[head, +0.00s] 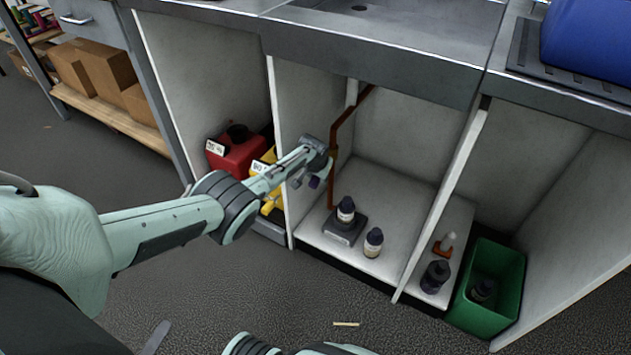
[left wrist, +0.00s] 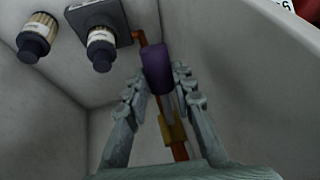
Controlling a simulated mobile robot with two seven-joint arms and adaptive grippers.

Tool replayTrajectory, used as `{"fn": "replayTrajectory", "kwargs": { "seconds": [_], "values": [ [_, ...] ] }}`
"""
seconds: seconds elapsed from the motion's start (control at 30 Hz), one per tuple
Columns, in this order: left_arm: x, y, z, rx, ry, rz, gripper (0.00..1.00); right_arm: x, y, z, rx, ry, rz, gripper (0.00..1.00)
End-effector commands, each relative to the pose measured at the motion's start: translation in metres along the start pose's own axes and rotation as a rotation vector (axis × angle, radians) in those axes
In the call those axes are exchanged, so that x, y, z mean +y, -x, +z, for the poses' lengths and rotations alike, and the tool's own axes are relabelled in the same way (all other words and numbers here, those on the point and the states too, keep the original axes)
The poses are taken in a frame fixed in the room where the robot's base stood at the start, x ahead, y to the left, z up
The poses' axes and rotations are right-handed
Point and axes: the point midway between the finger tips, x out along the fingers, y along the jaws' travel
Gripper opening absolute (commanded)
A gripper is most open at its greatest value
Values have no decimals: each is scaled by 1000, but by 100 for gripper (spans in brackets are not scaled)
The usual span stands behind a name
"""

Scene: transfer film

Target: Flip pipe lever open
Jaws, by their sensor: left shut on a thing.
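The orange-brown pipe (head: 343,122) runs up the left inner side of the open middle cabinet under the sink. It also shows in the left wrist view (left wrist: 180,153), with a yellow brass-like valve body (left wrist: 173,131) on it. The purple lever (left wrist: 157,62) sits between the fingers of my left gripper (left wrist: 161,80). In the head view my left gripper (head: 319,167) is at the pipe and hides most of the valve. It is shut on the lever. My right gripper is not in view; only a part of my right arm shows at the bottom edge.
Dark-capped bottles (head: 373,243) stand on the cabinet floor, one on a grey scale (head: 345,228). A white partition (head: 447,190) bounds the cabinet on the right. Red (head: 238,158) and yellow containers are to the left. A green bin (head: 497,265) stands at the right.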

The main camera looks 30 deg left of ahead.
Motion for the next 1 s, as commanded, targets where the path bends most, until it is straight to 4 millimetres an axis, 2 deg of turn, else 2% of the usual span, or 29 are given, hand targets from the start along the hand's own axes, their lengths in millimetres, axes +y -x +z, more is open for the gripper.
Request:
{"fn": "replayTrajectory", "kwargs": {
  "seconds": [0.3, 0.77, 0.8, 0.93, 1.0],
  "values": [
    [-1, 6, -1, -92, -17, 0, 0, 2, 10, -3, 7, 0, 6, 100],
    [-2, 7, -1, -102, -20, -1, 0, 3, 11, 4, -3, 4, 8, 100],
    [-2, 7, -2, -102, -20, -1, 28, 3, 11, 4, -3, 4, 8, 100],
    [-2, 7, -2, -101, -20, -1, 44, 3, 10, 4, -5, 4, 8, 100],
    [-2, 7, -2, -101, -20, -1, 46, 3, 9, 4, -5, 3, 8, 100]
  ]
}}
